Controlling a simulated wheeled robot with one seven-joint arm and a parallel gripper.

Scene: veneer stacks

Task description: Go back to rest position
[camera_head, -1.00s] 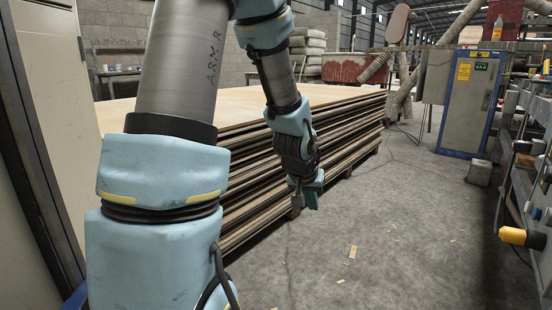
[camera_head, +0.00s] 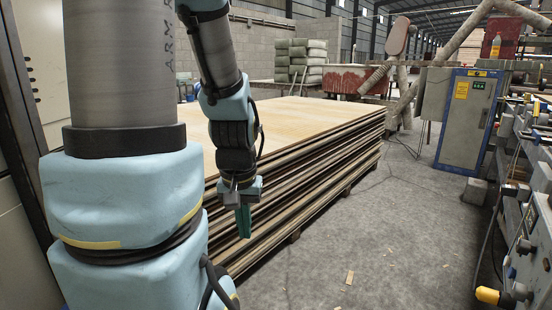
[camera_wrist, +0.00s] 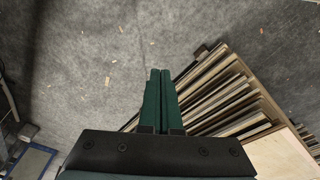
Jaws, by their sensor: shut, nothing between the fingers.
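My gripper (camera_head: 244,222) hangs pointing down in the head view, in front of the near side of the veneer stack. Its green fingers also show in the wrist view (camera_wrist: 160,75), lying side by side, shut with nothing between them. The veneer stack (camera_head: 310,160) is a broad pile of pale sheets with dark layered edges; in the wrist view its edges (camera_wrist: 215,95) lie to the right of and behind the fingers. I cannot tell how far the gripper is from the stack's side.
A blue-framed grey cabinet (camera_head: 468,120) stands at the back right. A workbench with machine parts (camera_head: 530,230) runs along the right edge. The grey floor (camera_head: 390,235) between stack and bench is open, with a few small wood scraps. Bundled stacks (camera_head: 302,60) stand at the back.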

